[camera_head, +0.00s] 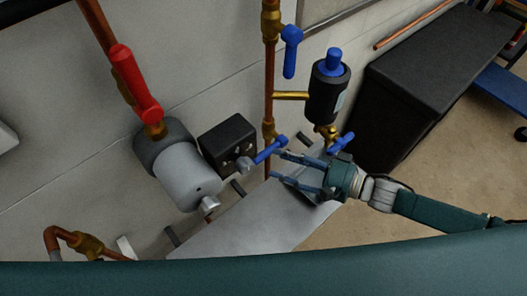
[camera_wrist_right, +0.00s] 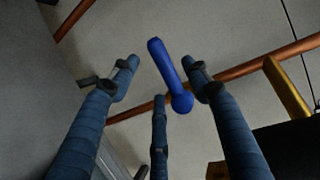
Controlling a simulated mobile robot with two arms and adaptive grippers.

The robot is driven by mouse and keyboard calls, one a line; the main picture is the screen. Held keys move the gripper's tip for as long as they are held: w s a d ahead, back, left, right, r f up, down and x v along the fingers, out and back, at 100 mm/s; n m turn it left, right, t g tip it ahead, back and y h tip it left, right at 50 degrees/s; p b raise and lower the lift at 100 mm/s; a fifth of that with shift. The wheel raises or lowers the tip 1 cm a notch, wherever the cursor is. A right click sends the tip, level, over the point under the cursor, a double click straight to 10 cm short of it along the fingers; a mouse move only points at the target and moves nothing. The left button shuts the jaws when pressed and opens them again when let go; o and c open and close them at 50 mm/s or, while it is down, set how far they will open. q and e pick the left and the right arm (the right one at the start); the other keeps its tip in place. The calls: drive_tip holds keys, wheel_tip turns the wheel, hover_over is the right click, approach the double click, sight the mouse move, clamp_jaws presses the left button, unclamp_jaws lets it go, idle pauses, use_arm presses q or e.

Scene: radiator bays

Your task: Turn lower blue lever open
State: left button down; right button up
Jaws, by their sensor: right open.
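The lower blue lever (camera_head: 268,152) is on a brass valve low on the vertical copper pipe. In the head view it slants across the pipe, not in line with it. My right gripper (camera_head: 282,167) is open and empty, just right of and below this lever, with its fingers pointing left towards it. In the right wrist view a blue lever (camera_wrist_right: 168,72), apparently the same one, shows between and beyond the spread fingers of the gripper (camera_wrist_right: 163,82). I see no clear contact. My left gripper is not in view.
An upper blue lever (camera_head: 291,52) hangs higher on the same pipe. A black canister with a blue cap (camera_head: 328,92) and a small blue handle (camera_head: 341,143) are to the right. A red lever (camera_head: 134,84), a grey cylinder (camera_head: 182,172) and a black box (camera_head: 228,139) are left.

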sight(264, 156)
drive_tip(key=x, duration=0.6)
drive_tip(key=shift+w+f, duration=0.1)
drive_tip(key=shift+w, duration=0.05)
drive_tip(key=shift+p, duration=0.3)
clamp_jaws()
